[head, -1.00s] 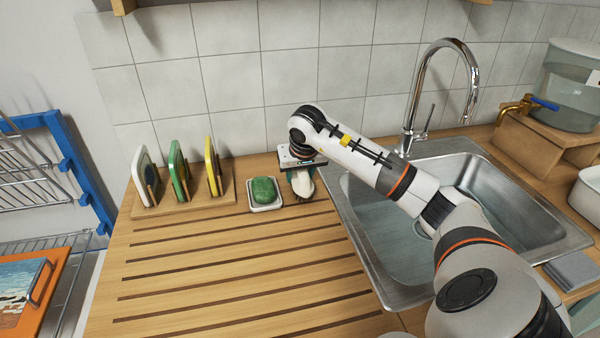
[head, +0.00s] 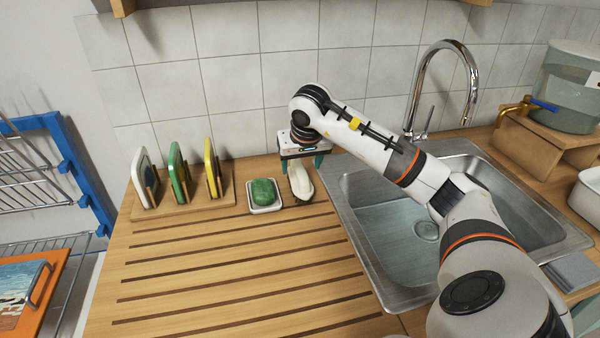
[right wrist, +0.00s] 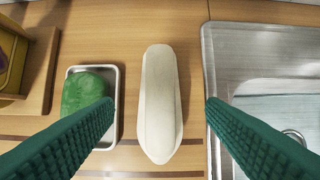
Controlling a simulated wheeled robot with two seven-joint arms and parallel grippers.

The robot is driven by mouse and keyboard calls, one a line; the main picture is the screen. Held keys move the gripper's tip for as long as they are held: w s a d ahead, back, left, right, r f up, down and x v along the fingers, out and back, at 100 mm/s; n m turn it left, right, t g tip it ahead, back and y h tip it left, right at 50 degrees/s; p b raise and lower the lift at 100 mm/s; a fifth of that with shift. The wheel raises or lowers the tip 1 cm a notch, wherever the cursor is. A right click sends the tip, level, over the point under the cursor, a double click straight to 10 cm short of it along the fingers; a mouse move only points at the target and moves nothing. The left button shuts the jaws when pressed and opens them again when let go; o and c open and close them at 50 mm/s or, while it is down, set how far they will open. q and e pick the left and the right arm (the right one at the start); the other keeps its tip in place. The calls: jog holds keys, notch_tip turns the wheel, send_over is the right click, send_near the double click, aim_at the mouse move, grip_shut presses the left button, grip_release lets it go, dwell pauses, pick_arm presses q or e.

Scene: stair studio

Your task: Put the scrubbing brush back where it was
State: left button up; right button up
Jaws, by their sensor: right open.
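The scrubbing brush appears to be the cream, elongated object (head: 300,183) on the wooden counter, between the soap dish and the sink; its bristles are not visible. In the right wrist view the brush (right wrist: 160,103) lies lengthwise, centred between my fingers and apart from both. My right gripper (head: 303,167) is open just above and behind it, and its green fingers (right wrist: 158,108) are spread wide in the right wrist view. My left gripper is not in view.
A green soap (head: 264,191) sits in a white dish (head: 281,206) close left of the brush. A wooden rack (head: 213,203) holds several upright coloured boards. The steel sink (head: 352,228) is close on the right. The grooved drainboard (head: 230,270) in front is clear.

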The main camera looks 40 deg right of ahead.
jog(key=v, duration=0.6)
jog(key=shift+s+a+r, duration=0.1)
jog(key=shift+s+r, duration=0.05)
jog(key=shift+r, duration=0.1)
